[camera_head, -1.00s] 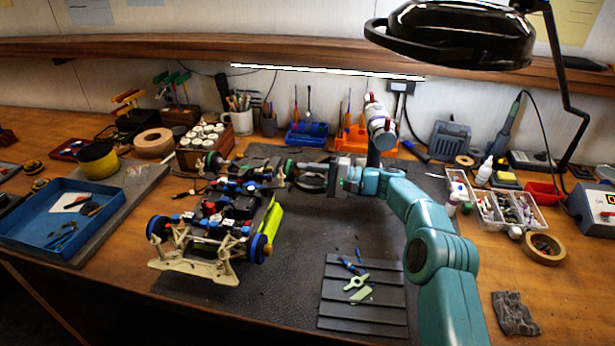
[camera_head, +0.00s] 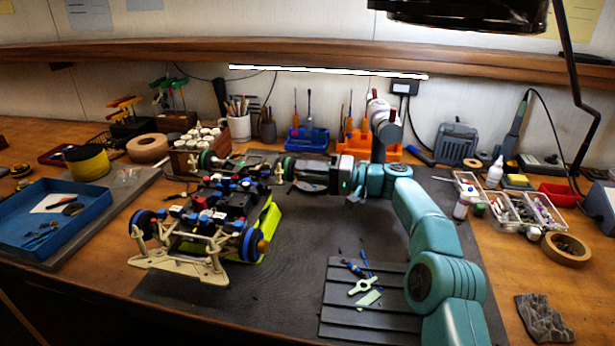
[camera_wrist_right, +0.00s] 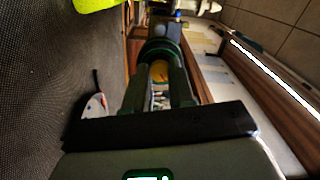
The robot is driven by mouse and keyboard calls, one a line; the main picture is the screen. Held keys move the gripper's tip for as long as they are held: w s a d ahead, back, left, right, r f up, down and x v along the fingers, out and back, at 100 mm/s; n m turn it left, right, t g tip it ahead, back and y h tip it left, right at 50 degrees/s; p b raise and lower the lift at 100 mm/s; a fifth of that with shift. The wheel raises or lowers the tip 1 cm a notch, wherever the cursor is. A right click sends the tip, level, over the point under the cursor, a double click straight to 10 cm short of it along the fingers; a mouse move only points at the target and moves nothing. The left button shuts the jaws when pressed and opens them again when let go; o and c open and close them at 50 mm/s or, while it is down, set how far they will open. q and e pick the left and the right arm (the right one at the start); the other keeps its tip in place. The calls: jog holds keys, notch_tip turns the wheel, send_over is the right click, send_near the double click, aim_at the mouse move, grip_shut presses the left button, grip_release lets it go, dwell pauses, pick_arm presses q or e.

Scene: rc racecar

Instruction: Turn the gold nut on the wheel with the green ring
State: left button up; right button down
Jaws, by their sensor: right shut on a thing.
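The RC car (camera_head: 210,215) stands on the dark mat, blue-ringed wheels toward me. The wheel with the green ring (camera_head: 289,167) is at its far right corner; it also shows in the right wrist view (camera_wrist_right: 161,46). My right gripper (camera_head: 300,172) reaches it from the right, level with its hub. In the right wrist view its two fingers (camera_wrist_right: 158,74) are on either side of the gold nut (camera_wrist_right: 159,70) and shut on it. The nut is hidden in the head view. My left gripper is in neither view.
A slatted grey tray (camera_head: 370,302) with small tools lies at the front right of the mat. A blue tray (camera_head: 45,222) is at the left. A wooden rack of white-capped jars (camera_head: 198,145) stands behind the car. The mat in front of my right arm is mostly clear.

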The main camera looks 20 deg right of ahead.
dwell(0.4)
jog(key=c, duration=0.9)
grip_release()
jog(key=b+v, duration=0.1)
jog(key=v, duration=1.5)
jog(key=shift+s+d, duration=0.15)
